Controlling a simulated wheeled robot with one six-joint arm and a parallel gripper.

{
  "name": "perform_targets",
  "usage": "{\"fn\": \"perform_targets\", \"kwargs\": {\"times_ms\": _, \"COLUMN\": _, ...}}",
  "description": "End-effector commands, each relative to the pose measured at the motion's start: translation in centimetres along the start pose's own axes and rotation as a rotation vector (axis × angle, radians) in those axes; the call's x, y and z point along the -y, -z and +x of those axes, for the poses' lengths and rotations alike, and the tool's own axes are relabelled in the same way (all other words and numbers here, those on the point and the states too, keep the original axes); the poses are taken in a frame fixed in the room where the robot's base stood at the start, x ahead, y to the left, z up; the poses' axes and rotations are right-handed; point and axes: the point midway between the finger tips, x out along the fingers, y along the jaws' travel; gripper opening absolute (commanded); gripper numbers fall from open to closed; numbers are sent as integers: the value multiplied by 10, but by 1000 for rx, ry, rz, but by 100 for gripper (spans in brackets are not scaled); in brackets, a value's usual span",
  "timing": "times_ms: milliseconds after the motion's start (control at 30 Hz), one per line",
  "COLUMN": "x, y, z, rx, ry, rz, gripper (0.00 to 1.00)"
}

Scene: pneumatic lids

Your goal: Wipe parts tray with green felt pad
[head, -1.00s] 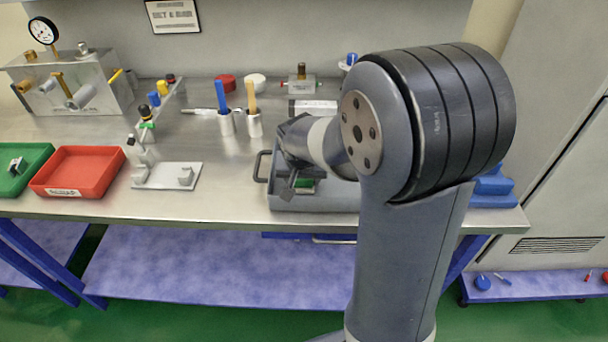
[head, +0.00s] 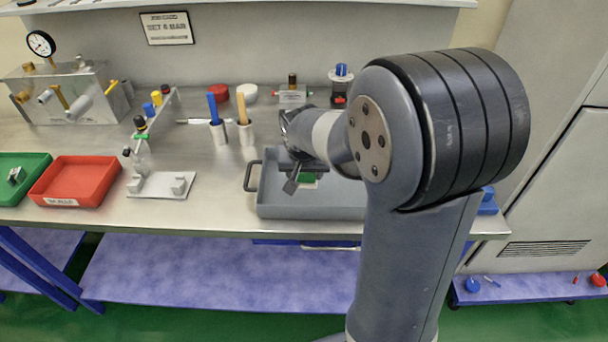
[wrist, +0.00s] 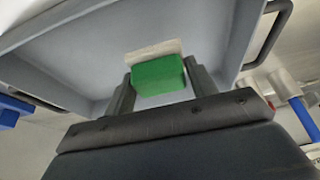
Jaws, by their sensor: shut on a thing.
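The grey parts tray (head: 280,208) lies on the steel bench, partly hidden behind my arm. It also fills much of the wrist view (wrist: 75,55). My gripper (head: 300,182) is over the inside of the tray and is shut on the green felt pad (wrist: 158,76), which sits between the two fingers. A small green patch of the pad (head: 308,179) shows in the head view. A pale strip lies along the pad's far edge in the wrist view. I cannot tell whether the pad touches the tray floor.
A red bin (head: 75,182) and a green bin (head: 20,175) stand at the left. A white fixture plate (head: 162,186) lies left of the tray. Blue-handled (head: 215,115) and wooden-handled (head: 243,115) tools stand in white holders behind it. A drawer handle shows beneath the bench.

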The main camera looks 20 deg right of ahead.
Motion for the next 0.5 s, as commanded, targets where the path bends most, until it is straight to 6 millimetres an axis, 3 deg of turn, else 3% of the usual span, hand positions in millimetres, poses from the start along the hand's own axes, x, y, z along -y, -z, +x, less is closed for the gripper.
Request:
{"fn": "perform_targets", "kwargs": {"times_ms": 200, "x": -1, "y": 11, "z": -20, "rx": -2, "ry": 0, "rz": -1, "gripper": 36}}
{"fn": "perform_targets", "kwargs": {"times_ms": 500, "x": -2, "y": 13, "z": -24, "rx": 0, "ry": 0, "rz": -2, "gripper": 36}}
